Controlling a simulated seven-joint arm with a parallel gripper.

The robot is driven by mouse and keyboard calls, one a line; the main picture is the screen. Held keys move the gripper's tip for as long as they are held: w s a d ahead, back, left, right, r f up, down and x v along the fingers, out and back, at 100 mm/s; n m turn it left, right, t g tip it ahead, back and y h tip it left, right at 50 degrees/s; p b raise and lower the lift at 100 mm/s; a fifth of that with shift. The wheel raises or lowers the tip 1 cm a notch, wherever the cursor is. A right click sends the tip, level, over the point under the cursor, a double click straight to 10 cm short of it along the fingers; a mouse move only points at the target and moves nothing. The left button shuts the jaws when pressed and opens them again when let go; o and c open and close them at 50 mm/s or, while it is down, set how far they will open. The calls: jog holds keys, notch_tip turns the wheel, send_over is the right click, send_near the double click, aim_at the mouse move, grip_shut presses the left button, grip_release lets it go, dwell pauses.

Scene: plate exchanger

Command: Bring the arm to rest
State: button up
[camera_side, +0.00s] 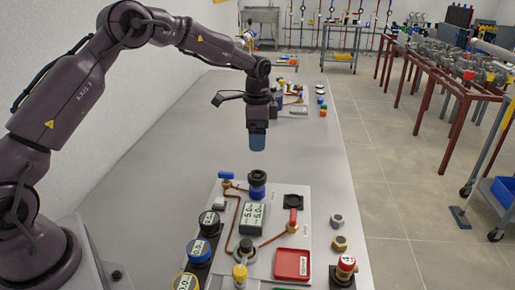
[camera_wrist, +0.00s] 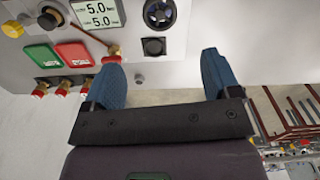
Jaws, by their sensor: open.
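My gripper (camera_side: 257,142) hangs pointing down above the bench, over the far end of the plate exchanger board (camera_side: 285,205). In the side view a clear gap shows between its blue fingertips and the dark round knob (camera_side: 257,179) below. In the wrist view the two blue fingers of my gripper (camera_wrist: 163,78) stand wide apart, with nothing between them. The board also shows in the wrist view (camera_wrist: 185,30), with a display (camera_wrist: 98,14) reading 5.0 twice.
The board carries a blue-handled valve (camera_side: 227,176), a red-handled valve (camera_side: 293,217) and a red tray (camera_side: 291,264). Round gauges (camera_side: 199,250) stand at its left. Loose fittings (camera_side: 338,221) lie at its right.

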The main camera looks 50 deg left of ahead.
jog(key=shift+r, duration=0.3)
jog(key=s+d+r+n+t, duration=0.2)
jog(key=s+r, duration=0.3)
jog(key=s, duration=0.5)
jog(key=s+d+r+n+t, duration=0.1)
jog(key=s+d+r+n, duration=0.2)
jog(key=s+r, duration=0.3)
jog(key=s+d+r+n+t, duration=0.2)
jog(key=s+d+r, duration=0.2)
jog(key=s, duration=1.1)
jog(key=shift+d+r+n+t, duration=0.25)
jog(key=shift+r+n+t, duration=0.05)
jog(key=shift+r, duration=0.45)
